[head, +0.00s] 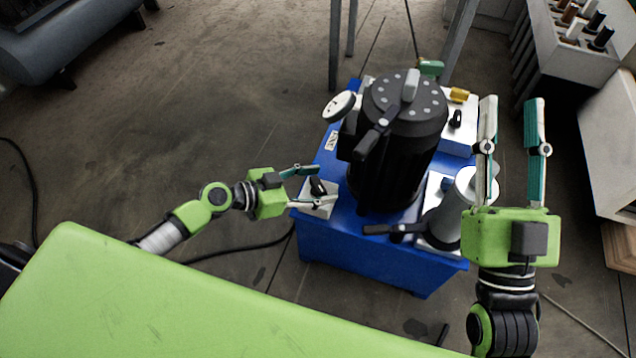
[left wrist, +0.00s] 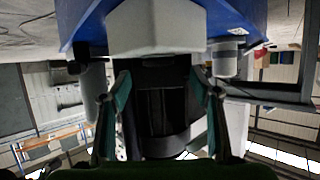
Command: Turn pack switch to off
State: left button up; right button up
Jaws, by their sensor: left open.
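The pack is a blue unit (head: 370,255) with a big black ribbed motor (head: 390,150) on top. A small pale box with a black switch knob (head: 318,184) sits at its left edge. My left gripper (head: 311,187) is open, its fingers on either side of this knob; I cannot tell whether they touch it. In the left wrist view, the two fingers (left wrist: 163,92) stand apart below a pale box (left wrist: 157,28), with a dark shape between them. My right gripper (head: 511,101) is open and empty, right of the pack.
Another black knob (head: 456,118) sits on a white box at the pack's back right. A grey cylinder with a black handle (head: 445,222) stands at the front right. A rack of handles (head: 585,30) is at top right.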

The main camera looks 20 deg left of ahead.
pick_arm(q)
jog(key=c, duration=1.1)
